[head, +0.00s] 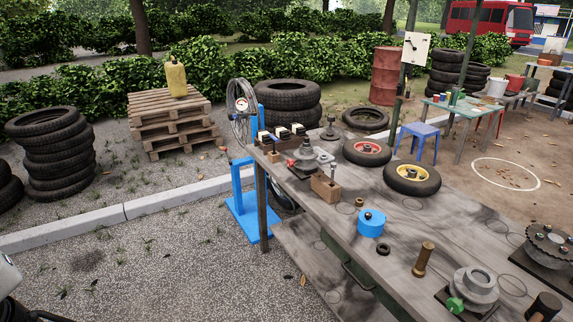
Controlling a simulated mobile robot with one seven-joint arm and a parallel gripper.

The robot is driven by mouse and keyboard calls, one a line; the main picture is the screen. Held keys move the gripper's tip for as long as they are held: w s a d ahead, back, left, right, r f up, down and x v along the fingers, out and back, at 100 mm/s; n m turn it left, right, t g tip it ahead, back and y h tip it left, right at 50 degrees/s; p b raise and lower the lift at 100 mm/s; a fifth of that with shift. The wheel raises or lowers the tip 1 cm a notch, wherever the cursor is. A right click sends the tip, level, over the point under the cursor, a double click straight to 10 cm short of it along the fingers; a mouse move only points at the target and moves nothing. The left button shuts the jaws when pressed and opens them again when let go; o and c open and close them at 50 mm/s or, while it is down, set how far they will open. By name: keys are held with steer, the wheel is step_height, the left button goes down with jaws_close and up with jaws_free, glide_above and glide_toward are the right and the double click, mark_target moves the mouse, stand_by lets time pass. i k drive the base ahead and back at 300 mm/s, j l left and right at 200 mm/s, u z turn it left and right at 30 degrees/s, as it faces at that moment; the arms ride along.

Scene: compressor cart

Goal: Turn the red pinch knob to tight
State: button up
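A small red part (291,162) shows at the left end of the workbench, beside a grey stepped metal piece (306,152). It is too small to tell whether it is the red pinch knob or how it is turned. A blue compressor cart (245,205) stands on the gravel at the bench's left end, with a round gauge (241,104) and a coiled grey hose (239,125) at its top. The bench hides part of the cart. My gripper is not in view; only pale and black parts, probably mine, show at the lower left edge.
The workbench (340,225) holds wheels, a blue cylinder (371,223), a wooden block (326,188) and a grey fitting with a green knob (455,304). A kerb (125,210) crosses the ground. Gravel left of the bench is clear. Tyres and pallets (172,122) stand behind.

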mark_target(290, 163)
steer(key=i+j, duration=0.3)
steer(key=i+j+z, duration=0.1)
steer(key=i+j, duration=0.15)
steer(key=j, duration=0.15)
steer(key=i+j, duration=0.25)
steer(key=j, duration=0.15)
steer(key=i+j, duration=0.3)
steer(key=i+j+z, duration=0.1)
steer(key=i+j, duration=0.15)
steer(key=j, duration=0.2)
steer(key=i+j, duration=0.25)
steer(key=j, duration=0.15)
steer(key=i+j+z, duration=0.1)
steer(key=i+j, duration=0.4)
steer(key=j, duration=0.3)
